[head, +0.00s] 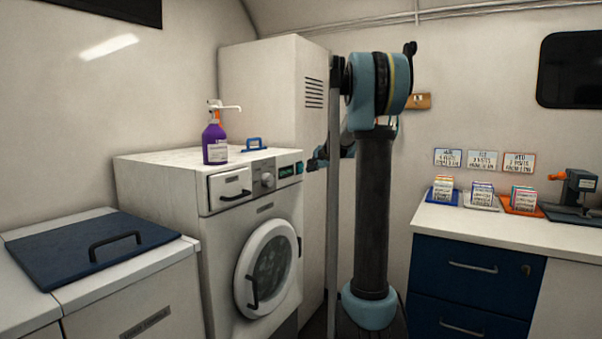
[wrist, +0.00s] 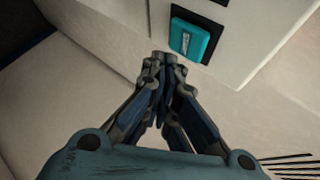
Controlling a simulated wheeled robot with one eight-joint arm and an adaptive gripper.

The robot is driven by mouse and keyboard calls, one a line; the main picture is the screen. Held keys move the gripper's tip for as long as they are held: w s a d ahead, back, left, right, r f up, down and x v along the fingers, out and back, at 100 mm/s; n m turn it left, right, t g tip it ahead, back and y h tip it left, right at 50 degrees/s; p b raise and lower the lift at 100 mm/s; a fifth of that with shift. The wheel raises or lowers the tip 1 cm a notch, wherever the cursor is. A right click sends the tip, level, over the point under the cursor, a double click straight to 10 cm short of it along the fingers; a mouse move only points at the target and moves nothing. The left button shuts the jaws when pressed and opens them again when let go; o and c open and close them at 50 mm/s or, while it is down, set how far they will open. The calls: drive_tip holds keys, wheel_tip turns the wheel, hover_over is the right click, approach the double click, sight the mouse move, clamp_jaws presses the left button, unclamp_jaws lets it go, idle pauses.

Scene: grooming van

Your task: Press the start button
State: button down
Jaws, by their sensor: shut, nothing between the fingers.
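The start button is a teal rectangular block in a dark surround (wrist: 189,38) on the washer's pale front panel, in the upper middle of the wrist view. In the head view it is a small teal spot (head: 299,168) at the right end of the washer's control panel. My gripper (wrist: 163,60) is shut and empty. Its fingertips are just below and left of the button in the wrist view, and they look apart from it. In the head view my gripper (head: 313,163) is close to the right of the button, partly hidden behind my arm.
The white washer (head: 215,265) has a closed round door (head: 268,264) and a closed drawer (head: 230,189). A purple pump bottle (head: 215,143) and a blue handle (head: 254,143) are on its top. A tall white cabinet (head: 265,75) stands behind. A counter (head: 465,221) is at right.

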drive_tip(key=s+d, duration=0.2)
drive_tip(key=d, duration=0.1)
drive_tip(key=shift+s+d, duration=0.25)
idle(1.2)
drive_tip(key=s+a+f+n+g, duration=0.2)
drive_tip(key=s+f, duration=0.1)
drive_tip(key=s, duration=0.7)
drive_tip(key=s+a+f+n+g+h, duration=0.1)
drive_tip(key=s+a+f+n, duration=0.15)
drive_tip(key=s, duration=0.75)
drive_tip(key=s+a+f+n+g, duration=0.1)
drive_tip(key=s+f+n+g, duration=0.2)
drive_tip(key=s, duration=0.6)
drive_tip(key=s+d+f+n+g+h, duration=0.1)
drive_tip(key=s+f, duration=0.5)
drive_tip(key=s, duration=0.3)
drive_tip(key=s+d+f+n+g+h, duration=0.1)
drive_tip(key=s+f+n, duration=0.1)
drive_tip(key=s+f, duration=0.4)
drive_tip(key=s+d+f+n+h, duration=0.1)
drive_tip(key=s+f+n, duration=0.1)
drive_tip(key=s+f, duration=0.4)
drive_tip(key=s, duration=0.5)
drive_tip(key=shift+s+g, duration=0.4)
